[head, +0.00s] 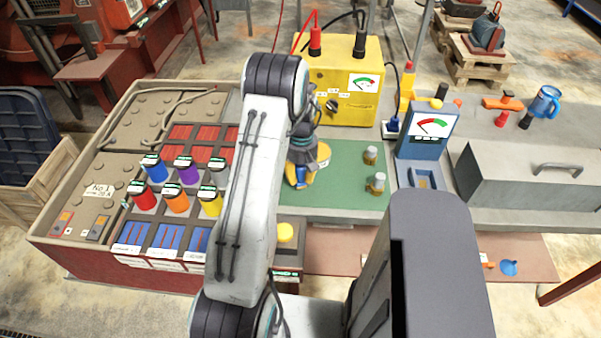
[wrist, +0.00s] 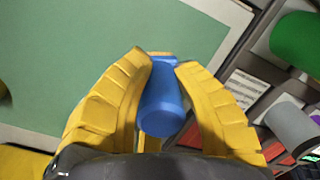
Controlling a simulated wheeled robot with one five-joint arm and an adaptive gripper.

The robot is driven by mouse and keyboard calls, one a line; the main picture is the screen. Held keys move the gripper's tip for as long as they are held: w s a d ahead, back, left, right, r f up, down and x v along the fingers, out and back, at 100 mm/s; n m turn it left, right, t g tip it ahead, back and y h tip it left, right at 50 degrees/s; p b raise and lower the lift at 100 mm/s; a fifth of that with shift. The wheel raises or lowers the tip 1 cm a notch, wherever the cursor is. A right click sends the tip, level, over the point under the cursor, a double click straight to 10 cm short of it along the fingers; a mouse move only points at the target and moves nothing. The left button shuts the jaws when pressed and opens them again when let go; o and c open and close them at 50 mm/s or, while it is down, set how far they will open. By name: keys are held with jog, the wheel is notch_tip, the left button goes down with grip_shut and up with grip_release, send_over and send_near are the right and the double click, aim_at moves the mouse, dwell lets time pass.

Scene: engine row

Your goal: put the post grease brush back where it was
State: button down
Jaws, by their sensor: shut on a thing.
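In the wrist view, my gripper (wrist: 163,62) has its yellow fingers closed around a blue, rounded piece (wrist: 161,108). I take this piece for the post grease brush; a thin tan edge shows at its far end, and I cannot make out bristles. In the head view, my gripper (head: 307,172) is over the left part of the green mat (head: 345,190). A bit of blue shows at its fingers, and my arm hides much of that area. I cannot tell whether the held piece touches the mat.
Left of my arm, a battery-like bench top (head: 98,170) carries several coloured cylinders, including a red one (head: 143,198). A yellow meter box (head: 345,85) stands behind the mat. Two small fittings (head: 376,183) stand on its right, beside a blue meter (head: 428,135) and grey toolbox (head: 510,180).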

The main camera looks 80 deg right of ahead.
jog(key=shift+f, duration=0.25)
jog(key=shift+f, duration=0.15)
jog(key=c, duration=1.1)
grip_release()
jog(key=shift+o, duration=0.2)
jog(key=shift+r, duration=0.2)
